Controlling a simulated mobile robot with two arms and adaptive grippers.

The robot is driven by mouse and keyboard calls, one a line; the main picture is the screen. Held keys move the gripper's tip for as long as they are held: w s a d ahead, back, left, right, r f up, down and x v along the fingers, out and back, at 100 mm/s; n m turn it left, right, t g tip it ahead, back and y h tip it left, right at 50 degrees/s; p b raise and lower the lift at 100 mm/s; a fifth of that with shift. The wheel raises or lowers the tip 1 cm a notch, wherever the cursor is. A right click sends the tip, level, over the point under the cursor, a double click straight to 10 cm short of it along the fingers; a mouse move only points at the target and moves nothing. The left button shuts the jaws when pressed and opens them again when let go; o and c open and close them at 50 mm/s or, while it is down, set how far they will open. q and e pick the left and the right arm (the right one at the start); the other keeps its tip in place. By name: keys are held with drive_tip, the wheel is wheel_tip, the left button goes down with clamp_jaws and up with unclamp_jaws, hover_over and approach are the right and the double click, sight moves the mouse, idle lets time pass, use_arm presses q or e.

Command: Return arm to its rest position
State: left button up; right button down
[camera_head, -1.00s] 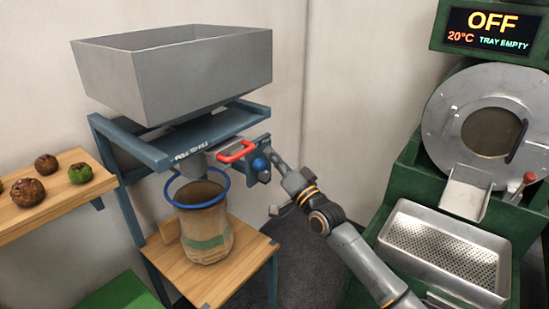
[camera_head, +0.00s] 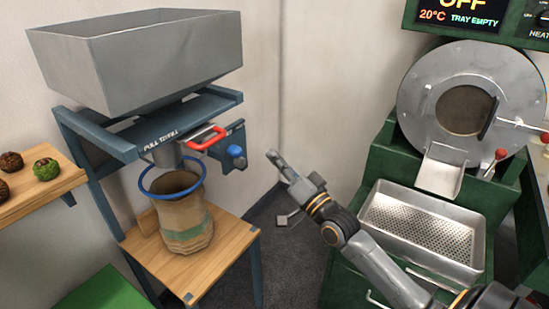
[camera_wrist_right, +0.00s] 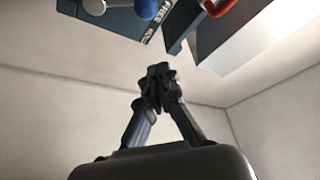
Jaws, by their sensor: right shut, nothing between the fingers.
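My right gripper (camera_head: 273,157) is shut and empty in the head view, in the open space right of the filling stand and left of the green roaster. It also shows shut in the right wrist view (camera_wrist_right: 158,75), below the stand's underside. The blue knob (camera_head: 235,151) and red handle (camera_head: 205,138) of the stand are to its left, apart from it. They also show at the top of the right wrist view. My left gripper is not in view.
A grey hopper (camera_head: 140,60) tops the blue stand. A paper bag (camera_head: 183,222) stands upright on the wooden shelf (camera_head: 228,250) under a blue ring. The roaster's perforated tray (camera_head: 366,217) is at right.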

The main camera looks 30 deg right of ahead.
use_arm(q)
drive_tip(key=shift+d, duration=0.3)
